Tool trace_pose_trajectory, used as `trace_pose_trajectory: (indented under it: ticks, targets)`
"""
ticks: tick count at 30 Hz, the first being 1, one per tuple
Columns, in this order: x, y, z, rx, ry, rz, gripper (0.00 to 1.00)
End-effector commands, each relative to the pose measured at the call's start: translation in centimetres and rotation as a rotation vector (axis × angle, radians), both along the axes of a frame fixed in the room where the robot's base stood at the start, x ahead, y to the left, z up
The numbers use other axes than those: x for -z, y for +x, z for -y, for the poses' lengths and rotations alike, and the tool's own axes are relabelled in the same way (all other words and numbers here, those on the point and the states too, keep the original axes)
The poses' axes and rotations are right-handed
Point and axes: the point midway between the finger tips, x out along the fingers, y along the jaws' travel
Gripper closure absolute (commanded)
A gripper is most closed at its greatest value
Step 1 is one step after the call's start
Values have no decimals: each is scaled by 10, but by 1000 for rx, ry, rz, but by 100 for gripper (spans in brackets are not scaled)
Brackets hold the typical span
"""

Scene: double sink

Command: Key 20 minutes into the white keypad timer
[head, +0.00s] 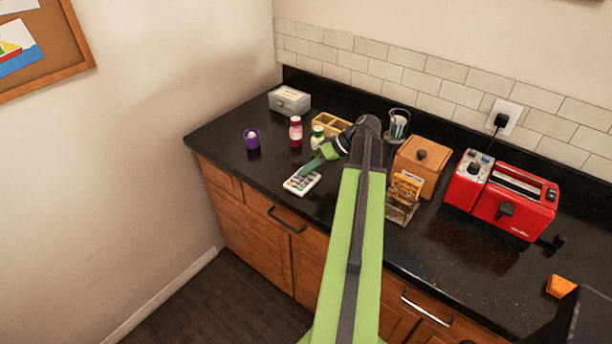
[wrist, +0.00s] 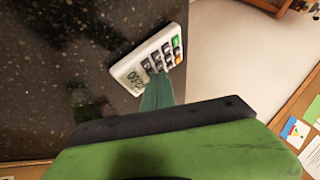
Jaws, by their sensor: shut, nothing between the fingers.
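The white keypad timer (head: 301,184) lies flat on the black counter near its front edge. In the wrist view the timer (wrist: 151,53) shows dark keys, a green key and an orange key at one end, and a grey display at the other. My gripper (head: 306,170) is shut and empty, pointing down at the timer. In the wrist view its green tip (wrist: 158,80) overlaps the keys nearest the display and hides part of them. I cannot tell whether it touches a key.
A purple cup (head: 252,139), a red-capped bottle (head: 296,132) and a green bottle (head: 318,134) stand behind the timer. A wooden box (head: 421,165), a packet holder (head: 402,205) and a red toaster (head: 513,203) are to the right.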

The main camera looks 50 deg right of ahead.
Motion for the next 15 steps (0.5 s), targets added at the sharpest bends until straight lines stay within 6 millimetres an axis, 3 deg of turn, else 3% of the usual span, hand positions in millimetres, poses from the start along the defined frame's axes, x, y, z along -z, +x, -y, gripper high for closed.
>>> trace_pose_trajectory:
  ticks: [6,15]
  targets:
    - [-14,0,0,0,0,0,100]
    - [-13,0,0,0,0,0,100]
